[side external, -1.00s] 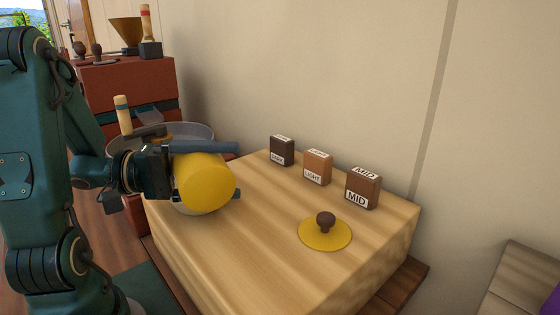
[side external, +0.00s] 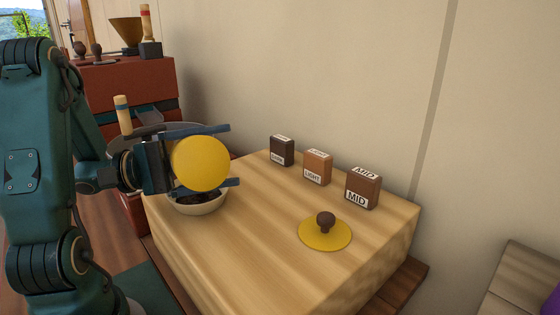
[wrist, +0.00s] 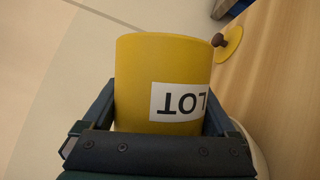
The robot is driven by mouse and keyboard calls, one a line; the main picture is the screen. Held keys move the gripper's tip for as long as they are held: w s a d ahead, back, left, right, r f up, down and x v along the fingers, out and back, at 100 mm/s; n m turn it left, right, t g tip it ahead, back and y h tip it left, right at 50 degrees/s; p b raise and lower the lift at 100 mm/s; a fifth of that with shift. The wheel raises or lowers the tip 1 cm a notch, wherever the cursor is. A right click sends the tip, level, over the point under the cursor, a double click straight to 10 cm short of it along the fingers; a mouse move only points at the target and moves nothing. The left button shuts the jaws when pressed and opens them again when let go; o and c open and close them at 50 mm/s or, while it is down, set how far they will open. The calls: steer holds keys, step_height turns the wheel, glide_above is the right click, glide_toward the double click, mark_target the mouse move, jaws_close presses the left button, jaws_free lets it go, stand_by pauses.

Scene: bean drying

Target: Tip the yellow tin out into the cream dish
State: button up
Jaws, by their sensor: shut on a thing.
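The yellow tin (side external: 201,164) is held on its side between the fingers of my gripper (side external: 205,158), with its flat round end toward the side camera. In the wrist view the tin (wrist: 160,70) carries a white label reading LOT, upside down. My gripper (wrist: 160,112) is shut on it there. The cream dish (side external: 197,208) sits below the tin on the wooden block's left edge, with dark beans visible inside. Most of the dish is hidden by the tin and lower finger. The tin's open mouth does not show.
A yellow lid (side external: 325,235) with a dark knob lies on the wooden block (side external: 270,270). Labelled blocks stand along the back: a dark one (side external: 282,151), LIGHT (side external: 317,168) and MID (side external: 363,188). A round grey pan (side external: 205,130) is behind the gripper.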

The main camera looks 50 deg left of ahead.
steer(key=shift+a, duration=0.1)
steer(key=shift+w+a+r+n+t, duration=0.15)
steer(key=shift+a+n+t, duration=0.15)
steer(key=shift+n, duration=0.4)
steer(key=shift+a+r+n+t, duration=0.15)
steer(key=shift+n+t, duration=0.15)
steer(key=shift+n, duration=0.4)
steer(key=shift+a+r+n+h, duration=0.1)
steer(key=shift+a+n+h, duration=0.25)
steer(key=shift+n, duration=0.35)
steer(key=shift+d+m, duration=0.2)
steer(key=shift+m, duration=0.3)
